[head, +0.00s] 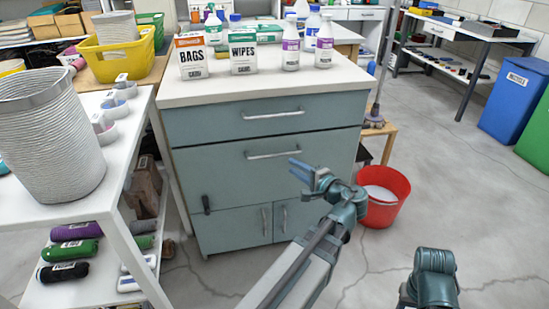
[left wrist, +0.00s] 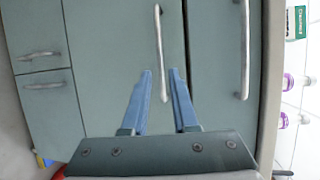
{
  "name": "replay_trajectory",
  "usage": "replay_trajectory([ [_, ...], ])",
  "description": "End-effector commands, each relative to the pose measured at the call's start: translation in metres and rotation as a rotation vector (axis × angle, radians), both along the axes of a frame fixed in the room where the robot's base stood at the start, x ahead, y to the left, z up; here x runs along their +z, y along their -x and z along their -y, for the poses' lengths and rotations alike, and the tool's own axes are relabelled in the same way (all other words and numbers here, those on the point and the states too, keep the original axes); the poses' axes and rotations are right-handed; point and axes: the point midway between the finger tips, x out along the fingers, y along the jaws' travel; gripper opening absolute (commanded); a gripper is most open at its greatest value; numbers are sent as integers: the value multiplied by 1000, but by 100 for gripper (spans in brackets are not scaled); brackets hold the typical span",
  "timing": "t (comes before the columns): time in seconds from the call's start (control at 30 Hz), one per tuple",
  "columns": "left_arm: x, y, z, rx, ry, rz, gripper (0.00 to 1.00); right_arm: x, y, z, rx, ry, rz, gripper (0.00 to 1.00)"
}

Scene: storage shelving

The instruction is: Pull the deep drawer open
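The deep drawer (head: 225,175) is the tall middle panel of a grey-green cabinet, its front flush with the cabinet. Its silver bar handle (head: 272,154) is near its top edge. My left gripper (head: 296,169) is in front of the drawer, just below and right of the handle's right end. In the left wrist view, the picture is turned sideways and the handle (left wrist: 160,40) lines up with the gap between the open blue fingers (left wrist: 160,75). Contact with the handle does not show. My right gripper is out of view.
A shallower drawer (head: 210,121) is above and two small doors (head: 235,229) are below. Boxes and bottles stand on the cabinet top (head: 190,92). A red bucket (head: 388,205) is on the floor at right. A white shelf unit (head: 60,215) stands close at left.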

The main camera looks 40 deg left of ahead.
Motion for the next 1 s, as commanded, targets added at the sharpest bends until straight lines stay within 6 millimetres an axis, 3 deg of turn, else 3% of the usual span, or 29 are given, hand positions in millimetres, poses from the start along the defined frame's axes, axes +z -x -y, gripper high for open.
replay_trajectory([
  [0.2,-11,-15,-45,5,1,1,27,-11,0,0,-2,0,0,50],
  [0.5,-19,-29,-91,2,2,0,27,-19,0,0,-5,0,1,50],
  [0.7,-21,-33,-104,1,1,0,27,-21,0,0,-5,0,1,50],
  [1.0,-21,-34,-106,-1,1,1,27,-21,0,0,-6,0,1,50],
])
